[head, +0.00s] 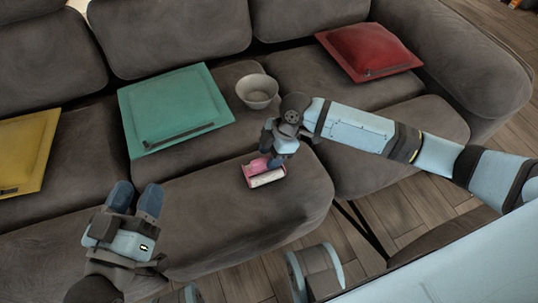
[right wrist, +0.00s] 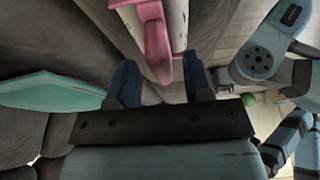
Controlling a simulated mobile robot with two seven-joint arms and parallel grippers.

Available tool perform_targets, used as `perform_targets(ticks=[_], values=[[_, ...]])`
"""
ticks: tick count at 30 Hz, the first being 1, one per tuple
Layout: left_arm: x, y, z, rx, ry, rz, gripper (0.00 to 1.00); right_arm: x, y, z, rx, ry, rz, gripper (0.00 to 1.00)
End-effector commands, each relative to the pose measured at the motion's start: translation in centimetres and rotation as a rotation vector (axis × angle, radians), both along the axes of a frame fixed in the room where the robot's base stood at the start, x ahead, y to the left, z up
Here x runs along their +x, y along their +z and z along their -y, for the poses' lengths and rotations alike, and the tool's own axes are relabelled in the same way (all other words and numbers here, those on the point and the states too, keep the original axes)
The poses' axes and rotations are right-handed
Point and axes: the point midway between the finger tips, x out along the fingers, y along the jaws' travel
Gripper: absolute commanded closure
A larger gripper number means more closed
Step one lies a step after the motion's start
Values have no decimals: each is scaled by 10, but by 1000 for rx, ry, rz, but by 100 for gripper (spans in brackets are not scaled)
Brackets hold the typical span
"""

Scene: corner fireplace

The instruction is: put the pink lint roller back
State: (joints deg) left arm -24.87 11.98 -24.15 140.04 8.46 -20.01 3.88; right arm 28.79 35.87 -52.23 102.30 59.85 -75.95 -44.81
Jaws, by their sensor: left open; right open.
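The pink lint roller (head: 266,179), with a white roll, lies on the front of the middle sofa seat. My right gripper (head: 270,155) is right above and behind it and hides part of it. In the right wrist view the pink handle (right wrist: 155,45) reaches down between the two spread blue fingers of my right gripper (right wrist: 160,78), with a gap visible on both sides. My left gripper (head: 135,197) is open and empty, in front of the left part of the sofa.
A bowl (head: 257,92) stands on the seat behind my right gripper. A green cushion (head: 175,105), a yellow cushion (head: 25,152) and a red cushion (head: 368,50) lie on the grey sofa (head: 235,215). Wooden floor (head: 395,225) shows at the front right.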

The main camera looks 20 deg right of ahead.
Motion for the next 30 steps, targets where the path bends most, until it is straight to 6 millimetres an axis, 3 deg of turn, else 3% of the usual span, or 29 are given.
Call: perform_targets(ticks=[11,15,20,23,27,30], values=[[-4,45,-4,-63,39,122,46,1,77,31,0,-1,2,54],[-3,42,-6,-50,50,111,46,2,94,38,0,-1,2,54],[-3,39,-8,-41,56,101,46,-1,100,37,11,-6,6,54],[-3,38,-8,-39,56,100,46,-9,95,17,66,-43,35,54],[-3,38,-8,-39,56,100,46,-32,91,-34,241,-176,119,54],[-3,39,-8,-39,56,100,46,-49,102,-69,413,-313,185,54]])
